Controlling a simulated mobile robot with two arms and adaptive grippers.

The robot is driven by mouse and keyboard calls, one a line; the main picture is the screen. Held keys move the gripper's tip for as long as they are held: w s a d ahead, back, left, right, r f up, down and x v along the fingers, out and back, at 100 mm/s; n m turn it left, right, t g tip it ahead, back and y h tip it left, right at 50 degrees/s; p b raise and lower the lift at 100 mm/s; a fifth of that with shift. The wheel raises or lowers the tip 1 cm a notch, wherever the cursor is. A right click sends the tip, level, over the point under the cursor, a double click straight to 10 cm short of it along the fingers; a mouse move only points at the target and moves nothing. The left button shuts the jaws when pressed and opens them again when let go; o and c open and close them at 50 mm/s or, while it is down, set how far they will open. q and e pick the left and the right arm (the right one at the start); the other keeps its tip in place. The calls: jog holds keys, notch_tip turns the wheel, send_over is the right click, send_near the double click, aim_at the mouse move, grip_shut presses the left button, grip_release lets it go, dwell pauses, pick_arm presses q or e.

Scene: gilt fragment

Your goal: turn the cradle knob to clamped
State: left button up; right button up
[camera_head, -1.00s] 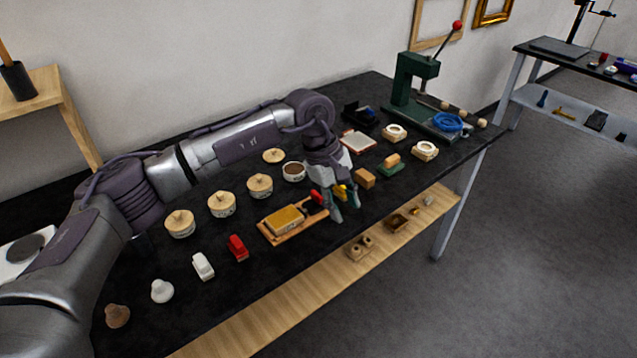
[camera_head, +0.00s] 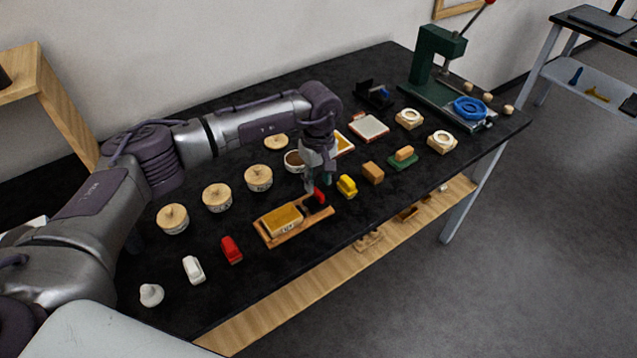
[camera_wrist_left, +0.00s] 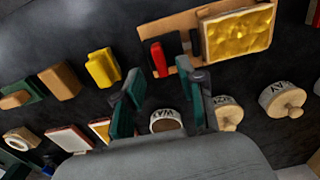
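The cradle is a wooden board (camera_head: 272,238) with a gold fragment (camera_head: 282,219) on it and a red knob or lever (camera_head: 319,195) at its right end. In the left wrist view the cradle (camera_wrist_left: 184,28) is at the top, with the red knob (camera_wrist_left: 159,58) left of the gold fragment (camera_wrist_left: 237,33). My left gripper (camera_head: 318,184) is just behind the knob end. In the wrist view its green-padded fingers (camera_wrist_left: 168,85) are apart and empty, short of the knob. No contact with the knob shows. My right gripper is not in view.
A yellow block (camera_head: 346,186) and a tan block (camera_head: 373,173) stand right of the knob. Several lidded pots (camera_head: 217,197) line the left, and an open pot (camera_head: 294,161) is behind the gripper. A green press (camera_head: 435,70) stands at the back right.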

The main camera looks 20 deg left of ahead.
aim_at(318, 192)
pick_arm(q)
notch_tip(318, 192, down, 2)
jog(key=shift+f, duration=0.1)
jog(key=shift+s+f, duration=0.1)
jog(key=shift+f, duration=0.4)
grip_shut()
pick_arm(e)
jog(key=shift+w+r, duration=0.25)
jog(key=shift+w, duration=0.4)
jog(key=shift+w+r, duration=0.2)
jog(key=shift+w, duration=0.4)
